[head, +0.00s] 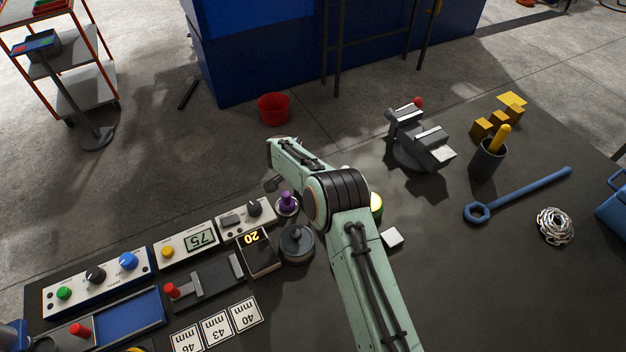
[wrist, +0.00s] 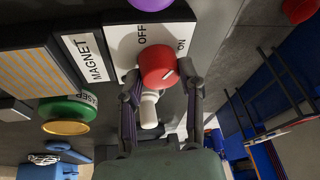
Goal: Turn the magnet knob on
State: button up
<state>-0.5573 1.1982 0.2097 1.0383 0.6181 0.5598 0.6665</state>
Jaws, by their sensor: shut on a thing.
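The magnet knob (wrist: 157,64) is red and round with a small white line on its face. It sits at the lower edge of a white plate (wrist: 122,42) marked OFF and ON, beside a label reading MAGNET (wrist: 87,58). My gripper (wrist: 160,78) has one dark finger on each side of the knob and is shut on it. A pale cylindrical part (wrist: 149,108) lies between the fingers below the knob. Which label the white line points to, I cannot tell. In the head view my arm hides the knob and gripper.
A green and yellow button (wrist: 67,116) is close to my left finger. A vise (head: 418,145) and blue wrench (head: 517,195) lie right.

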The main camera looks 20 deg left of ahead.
jog(key=shift+f+m+g+h, duration=0.1)
jog(key=shift+m+g+h, duration=0.25)
jog(key=shift+m, duration=0.7)
jog(key=shift+m+g+h, duration=0.15)
jog(key=shift+m+h, duration=0.3)
jog(key=shift+m, duration=0.6)
jog(key=o, duration=1.2)
jog(key=shift+c, duration=0.2)
jog(key=v, duration=1.2)
